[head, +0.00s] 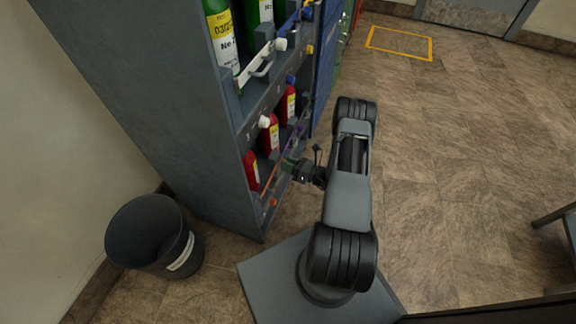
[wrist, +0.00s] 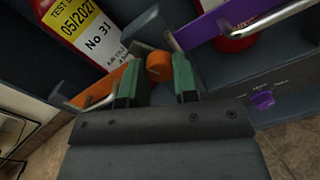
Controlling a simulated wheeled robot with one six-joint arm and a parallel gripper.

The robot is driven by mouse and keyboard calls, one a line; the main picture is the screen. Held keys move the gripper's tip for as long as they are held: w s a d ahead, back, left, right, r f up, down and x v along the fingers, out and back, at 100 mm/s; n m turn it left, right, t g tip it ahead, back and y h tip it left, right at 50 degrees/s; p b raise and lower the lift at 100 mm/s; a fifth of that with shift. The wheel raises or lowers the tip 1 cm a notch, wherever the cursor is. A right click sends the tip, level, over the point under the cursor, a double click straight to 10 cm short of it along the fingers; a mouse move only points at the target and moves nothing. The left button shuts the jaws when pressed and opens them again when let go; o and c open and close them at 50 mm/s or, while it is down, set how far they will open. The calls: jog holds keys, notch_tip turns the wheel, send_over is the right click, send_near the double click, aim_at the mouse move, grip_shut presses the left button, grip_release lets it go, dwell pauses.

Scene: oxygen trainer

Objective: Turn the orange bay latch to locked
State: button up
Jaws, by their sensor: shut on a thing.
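In the wrist view an orange round knob (wrist: 158,66), which I take to be the orange bay latch, sits between the green fingertips of my gripper (wrist: 158,78). The gripper is shut on it. An orange bar with a metal handle (wrist: 97,90) runs to the left of the knob, in front of a red bottle with a yellow and white label (wrist: 85,25). In the head view my gripper (head: 297,168) is at the lower row of the grey rack, beside the orange bar (head: 267,180). The latch's lock marking cannot be read.
A purple bar (wrist: 213,27) with a metal handle and a purple knob (wrist: 263,100) lie to the right in the wrist view. The grey rack (head: 160,85) holds red bottles low and green cylinders above. A dark bin (head: 150,235) stands left; the floor at right is mostly clear.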

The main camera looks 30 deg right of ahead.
jog(key=n+b, duration=0.3)
jog(key=n, duration=1)
jog(key=shift+f+y+b, duration=0.1)
jog(key=shift+y+b, duration=0.2)
jog(key=shift+b, duration=0.05)
jog(key=o, duration=0.9)
jog(key=shift+d, duration=0.1)
jog(key=p+v, duration=0.2)
jog(key=v, duration=1.1)
jog(key=shift+s+d+p, duration=0.2)
jog(key=shift+d+p, duration=0.15)
